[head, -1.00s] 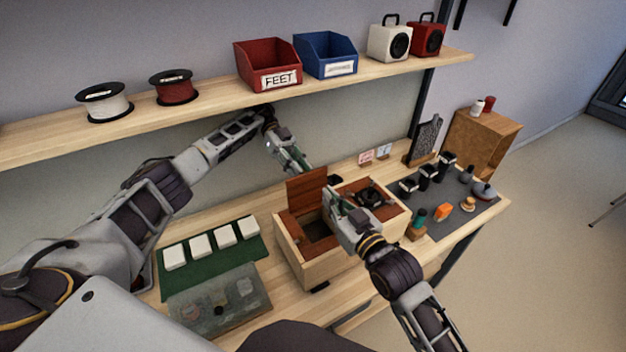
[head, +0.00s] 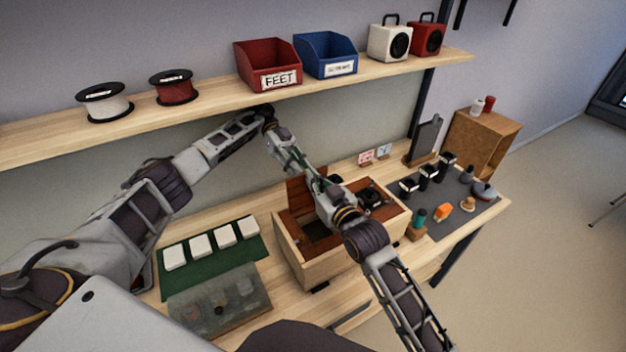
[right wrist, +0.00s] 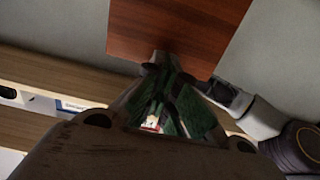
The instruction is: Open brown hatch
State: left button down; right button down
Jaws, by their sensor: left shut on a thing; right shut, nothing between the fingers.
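The brown hatch (head: 298,190) stands raised at the back of the left compartment of a wooden box (head: 311,267). The compartment is open and dark inside. My left gripper (head: 307,169) comes down to the hatch's upper right edge and appears shut on it, though the contact is partly hidden. My right gripper (head: 318,187) is in front of the hatch, over the box. In the right wrist view its green fingers (right wrist: 160,75) are together and empty, with their tips at the lower edge of the brown panel (right wrist: 180,30); touching or just apart, I cannot tell.
The box's right half holds a dark object (head: 372,197). A green mat (head: 257,246) with several white blocks lies left, behind a translucent tray (head: 245,300). A dark mat (head: 474,208) with small items lies right. A shelf (head: 210,110) with bins runs above.

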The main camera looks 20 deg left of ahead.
pick_arm(q)
jog(key=shift+s+d+f, duration=0.1)
jog(key=shift+f, duration=0.65)
pick_arm(e)
jog(key=shift+w+a, duration=0.1)
jog(key=shift+a, duration=0.1)
pick_arm(q)
jog(key=shift+d, duration=0.2)
pick_arm(e)
jog(key=shift+w+a, duration=0.45)
jog(key=shift+w, duration=0.05)
pick_arm(q)
jog(key=shift+r, duration=0.1)
jog(key=c, duration=1.4)
grip_release()
jog(key=shift+s, duration=0.1)
jog(key=shift+o, duration=0.3)
jog(key=shift+w+a, duration=0.2)
jog(key=shift+w, duration=0.05)
pick_arm(e)
jog(key=shift+w+a+f, duration=0.1)
jog(key=shift+w+a, duration=0.05)
jog(key=shift+w, duration=0.05)
pick_arm(q)
jog(key=shift+r, duration=0.15)
pick_arm(e)
jog(key=shift+s, duration=0.1)
pick_arm(q)
jog(key=shift+w+d, duration=0.1)
